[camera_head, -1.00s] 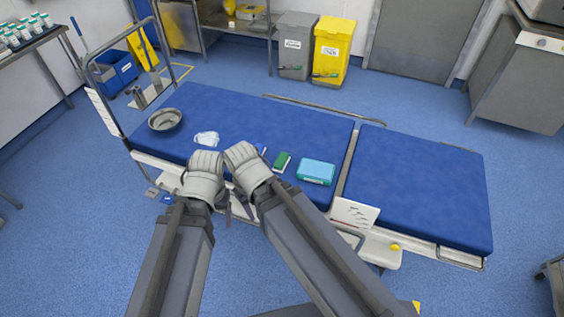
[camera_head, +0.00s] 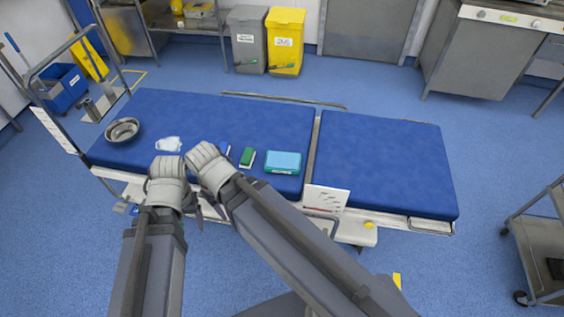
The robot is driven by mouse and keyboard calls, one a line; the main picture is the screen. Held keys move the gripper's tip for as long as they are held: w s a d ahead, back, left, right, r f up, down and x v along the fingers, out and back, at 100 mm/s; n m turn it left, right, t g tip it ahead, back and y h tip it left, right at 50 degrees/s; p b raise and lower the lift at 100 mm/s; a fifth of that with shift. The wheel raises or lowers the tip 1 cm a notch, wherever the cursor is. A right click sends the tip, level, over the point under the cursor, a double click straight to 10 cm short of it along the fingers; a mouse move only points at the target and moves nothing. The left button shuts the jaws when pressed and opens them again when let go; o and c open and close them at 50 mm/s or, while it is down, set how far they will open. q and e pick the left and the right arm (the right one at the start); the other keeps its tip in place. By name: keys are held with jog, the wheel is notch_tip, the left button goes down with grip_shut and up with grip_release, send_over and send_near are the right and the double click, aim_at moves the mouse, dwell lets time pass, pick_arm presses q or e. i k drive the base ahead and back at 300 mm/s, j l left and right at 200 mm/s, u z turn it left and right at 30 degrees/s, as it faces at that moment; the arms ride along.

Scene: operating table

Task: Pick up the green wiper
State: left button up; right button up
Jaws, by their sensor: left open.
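The green wiper (camera_head: 247,156), a small green block with a pale lower edge, lies on the blue operating table (camera_head: 385,165), between a small blue-and-white item and a teal box. My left gripper (camera_head: 168,172) is at the table's front edge, to the left of the wiper and apart from it. It is open; its fingertips are hard to make out. My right gripper (camera_head: 207,167) is beside it, closer to the wiper but not seen touching it. Its jaws are hidden from this angle.
The teal box (camera_head: 283,162) lies just right of the wiper. The blue-and-white item (camera_head: 226,150) is just left of it. A crumpled white thing (camera_head: 168,144) and a metal bowl (camera_head: 122,130) are farther left. The table's right section is bare.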

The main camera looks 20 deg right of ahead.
aim_at(246, 161)
jog(key=i+l+u, duration=0.1)
jog(key=l, duration=0.25)
jog(key=i+l+u, duration=0.1)
jog(key=i+l, duration=0.25)
jog(key=i+l+u, duration=0.1)
jog(key=l, duration=0.3)
jog(key=i, duration=0.1)
